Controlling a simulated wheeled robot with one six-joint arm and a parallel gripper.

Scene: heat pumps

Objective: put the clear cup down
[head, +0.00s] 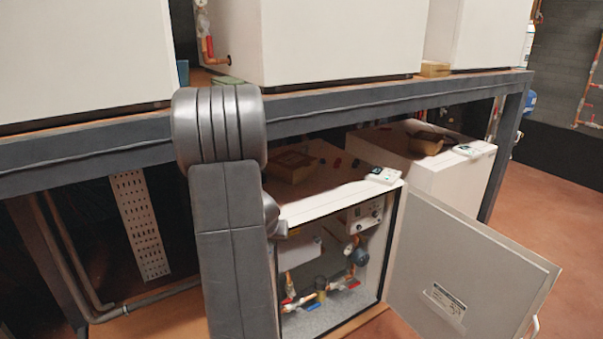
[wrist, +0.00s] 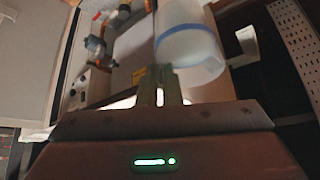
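In the wrist view, my gripper (wrist: 160,82) has its two fingers close together, with their tips at the near end of a clear, whitish cup (wrist: 189,42) with a blue band. The cup is just beyond the fingertips and extends up and slightly right. It looks pinched at its edge, though blur hides the exact contact. In the head view, my arm hides the gripper and the cup.
A cabinet (head: 340,212) with pipes and valves inside stands under the bench, its door (head: 468,272) open to the right. A bench beam (head: 400,98) runs above. A perforated panel (head: 141,225) hangs left of my arm. Open floor (head: 545,185) lies at right.

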